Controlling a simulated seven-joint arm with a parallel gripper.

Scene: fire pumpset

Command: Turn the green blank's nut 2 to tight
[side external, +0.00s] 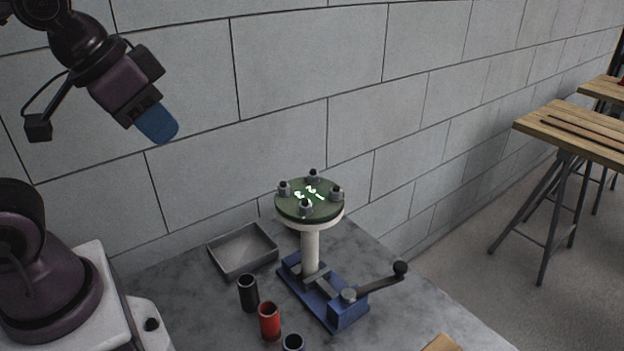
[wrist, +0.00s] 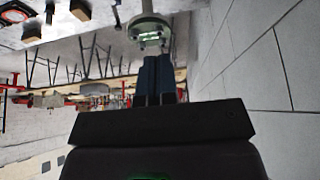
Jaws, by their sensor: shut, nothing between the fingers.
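The green blank (side external: 310,211) is a round disc on a pale post, held upright in a blue vise (side external: 325,290) on the table. Several grey nuts on studs stand around its rim, with white markings between them. I cannot read which nut is number 2. My gripper (side external: 163,130) has blue fingers, shut and empty, high above and to the left of the blank, apart from it. In the wrist view the shut fingers (wrist: 155,72) point toward the blank (wrist: 150,38), which shows beyond their tips.
A grey tray (side external: 243,250) lies left of the vise. A black cup (side external: 248,293), a red cup (side external: 269,321) and a dark blue cup (side external: 293,342) stand in front. The vise handle (side external: 385,277) sticks out right. A block wall (side external: 300,80) runs behind the table.

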